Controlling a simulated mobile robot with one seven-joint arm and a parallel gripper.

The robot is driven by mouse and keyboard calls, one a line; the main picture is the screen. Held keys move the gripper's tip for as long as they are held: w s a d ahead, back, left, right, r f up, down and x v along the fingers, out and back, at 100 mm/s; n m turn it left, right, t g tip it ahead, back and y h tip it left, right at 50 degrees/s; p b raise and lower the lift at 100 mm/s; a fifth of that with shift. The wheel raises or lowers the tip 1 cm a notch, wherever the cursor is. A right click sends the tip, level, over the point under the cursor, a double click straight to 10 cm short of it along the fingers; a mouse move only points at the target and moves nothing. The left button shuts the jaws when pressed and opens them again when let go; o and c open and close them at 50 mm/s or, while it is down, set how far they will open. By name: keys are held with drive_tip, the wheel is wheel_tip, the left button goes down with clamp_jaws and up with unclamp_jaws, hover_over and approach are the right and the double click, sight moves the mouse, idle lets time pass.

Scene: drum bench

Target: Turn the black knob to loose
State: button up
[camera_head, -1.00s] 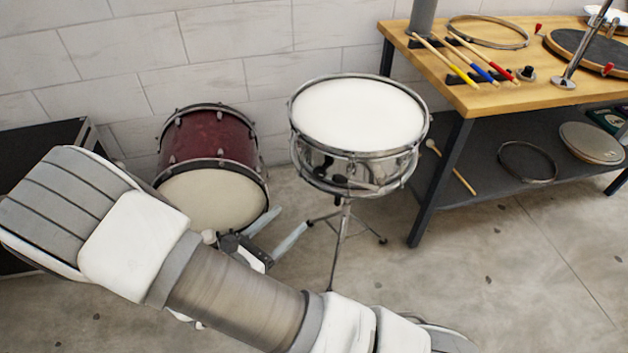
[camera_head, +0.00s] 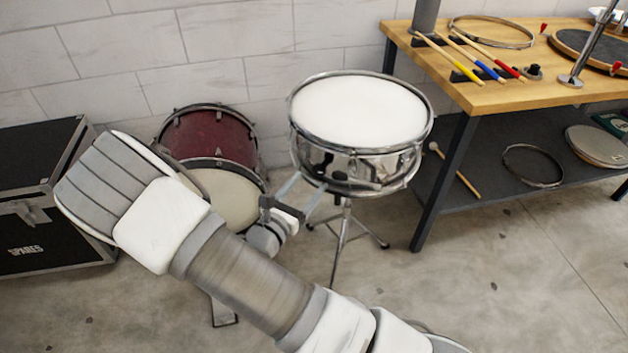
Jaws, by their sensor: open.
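A chrome snare drum (camera_head: 312,158) with a white head stands on a tripod stand. A small black knob (camera_head: 340,178) shows low on its front side, beside a chrome bar; its setting is too small to read. My gripper (camera_head: 311,184) is open and empty. Its two pale fingers point up and right at the lower left side of the drum, just left of the knob. I cannot tell whether a fingertip touches the drum. A second black knob-like piece (camera_head: 533,72) sits on the wooden bench, far from my gripper.
A red bass drum (camera_head: 212,132) stands behind my arm. A black case (camera_head: 35,165) is at the left. The wooden bench (camera_head: 490,100) at the right holds drumsticks (camera_head: 462,60), a hoop and a pad. Bare floor lies in front of the bench.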

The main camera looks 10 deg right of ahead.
sight(318, 172)
drive_tip(key=shift+b+x, duration=0.3)
drive_tip(key=shift+x, duration=1.5)
clamp_jaws()
